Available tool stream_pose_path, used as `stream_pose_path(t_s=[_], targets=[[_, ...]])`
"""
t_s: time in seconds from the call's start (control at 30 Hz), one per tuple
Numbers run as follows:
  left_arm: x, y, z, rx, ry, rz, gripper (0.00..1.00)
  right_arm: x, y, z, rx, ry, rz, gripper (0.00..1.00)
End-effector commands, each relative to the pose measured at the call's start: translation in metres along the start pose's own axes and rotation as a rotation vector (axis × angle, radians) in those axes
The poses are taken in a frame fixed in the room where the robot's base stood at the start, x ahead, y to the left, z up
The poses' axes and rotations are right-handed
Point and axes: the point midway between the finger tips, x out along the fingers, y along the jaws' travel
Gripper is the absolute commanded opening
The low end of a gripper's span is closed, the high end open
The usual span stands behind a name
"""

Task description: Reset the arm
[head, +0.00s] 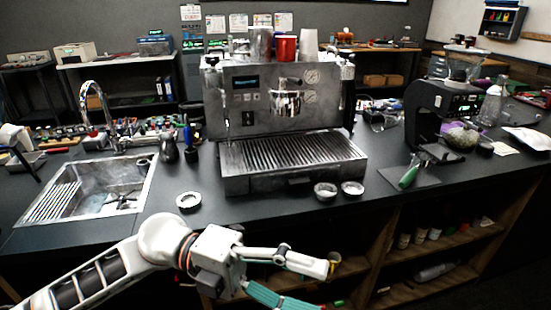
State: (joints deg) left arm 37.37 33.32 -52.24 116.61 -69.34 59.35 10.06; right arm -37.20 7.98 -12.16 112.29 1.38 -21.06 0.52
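My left arm comes in from the lower left. Its gripper (321,287) is in front of the counter's front edge, with its pale finger and teal finger spread apart and nothing between them. The lower finger runs to the bottom edge of the picture. My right gripper is not in view. The steel espresso machine (240,118) stands on the counter behind my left gripper, with its slatted drip tray (285,150) in front. The gripper is apart from it.
A sink (125,175) with a tap is at the left. Round metal rings (189,201) and small cups (325,190) lie near the dark counter's (260,205) front. A green-handled tool (408,178) lies by the black grinder (425,110). Open shelves (455,245) are below.

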Motion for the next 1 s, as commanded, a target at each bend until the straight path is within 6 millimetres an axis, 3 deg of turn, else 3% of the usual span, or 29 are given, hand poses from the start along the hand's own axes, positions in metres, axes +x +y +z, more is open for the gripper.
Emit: stream_pose_path(t_s=[0.07, 0.2, 0.37, 0.5, 0.67, 0.83, 1.0], targets=[[0.001, -0.013, 0.015, -0.061, -0.086, -0.163, 0.65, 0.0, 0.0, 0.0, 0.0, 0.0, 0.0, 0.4], [-0.019, -0.022, 0.051, -0.18, -0.278, -0.41, 0.65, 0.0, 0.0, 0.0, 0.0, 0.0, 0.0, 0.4], [-0.066, 0.001, 0.092, -0.359, -0.541, -0.643, 0.65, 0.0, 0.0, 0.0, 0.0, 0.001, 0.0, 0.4], [-0.119, 0.059, 0.116, -0.554, -0.8, -0.793, 0.65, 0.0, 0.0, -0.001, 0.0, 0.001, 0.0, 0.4], [-0.175, 0.154, 0.112, -0.801, -1.091, -0.892, 0.65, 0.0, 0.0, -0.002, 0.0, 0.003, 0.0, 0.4], [-0.214, 0.259, 0.074, -1.052, -1.352, -0.923, 0.65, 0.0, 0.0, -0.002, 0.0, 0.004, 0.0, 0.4], [-0.233, 0.348, 0.014, -1.281, -1.559, -0.906, 0.65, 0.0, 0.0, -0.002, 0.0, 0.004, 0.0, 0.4]])
